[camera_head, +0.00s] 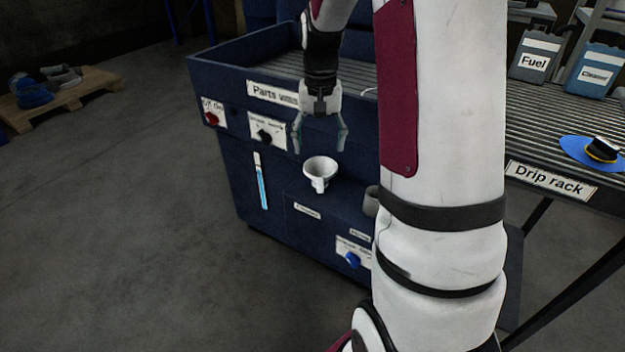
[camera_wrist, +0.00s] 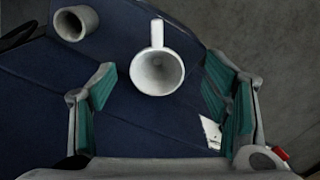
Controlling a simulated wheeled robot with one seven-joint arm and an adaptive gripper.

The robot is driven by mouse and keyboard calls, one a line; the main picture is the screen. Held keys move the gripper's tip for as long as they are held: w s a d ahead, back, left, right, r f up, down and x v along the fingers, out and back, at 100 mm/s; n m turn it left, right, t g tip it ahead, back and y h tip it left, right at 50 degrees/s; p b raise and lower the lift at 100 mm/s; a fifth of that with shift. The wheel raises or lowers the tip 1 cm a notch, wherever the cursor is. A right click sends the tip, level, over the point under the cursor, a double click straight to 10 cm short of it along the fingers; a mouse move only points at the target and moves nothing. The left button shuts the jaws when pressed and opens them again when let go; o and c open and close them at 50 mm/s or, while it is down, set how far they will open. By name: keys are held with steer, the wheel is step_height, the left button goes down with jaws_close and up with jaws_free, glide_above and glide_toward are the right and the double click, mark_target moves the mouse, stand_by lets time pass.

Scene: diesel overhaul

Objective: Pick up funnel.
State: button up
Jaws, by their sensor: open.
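The white funnel (camera_head: 320,173) is at the front face of the blue parts washer, with its wide mouth facing up. In the wrist view the funnel (camera_wrist: 158,72) lies between the two fingers, beyond their tips, with a handle-like part pointing to the top of the picture. My gripper (camera_head: 320,140) is open and empty, pointing down just above the funnel. It also shows in the wrist view (camera_wrist: 160,95) with its green-padded fingers spread on either side. No contact between fingers and funnel shows. What holds the funnel up is hidden.
The blue parts washer (camera_head: 235,95) has a red knob, a black switch and a blue knob on its front. A grey cup-like thing (camera_wrist: 75,22) is beside the funnel. The drip rack (camera_head: 530,130) is at right with containers.

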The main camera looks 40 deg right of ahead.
mark_target(321, 180)
step_height(321, 180, down, 8)
steer(key=shift+r+b, duration=0.1)
steer(key=shift+b, duration=0.8)
steer(key=shift+s+d+f+b, duration=0.15)
steer(key=shift+f+b, duration=0.35)
steer(key=shift+f, duration=0.9)
steer(key=shift+s+a+f+b, duration=0.1)
steer(key=shift+f+b, duration=0.35)
steer(key=shift+f, duration=0.95)
jaws_close()
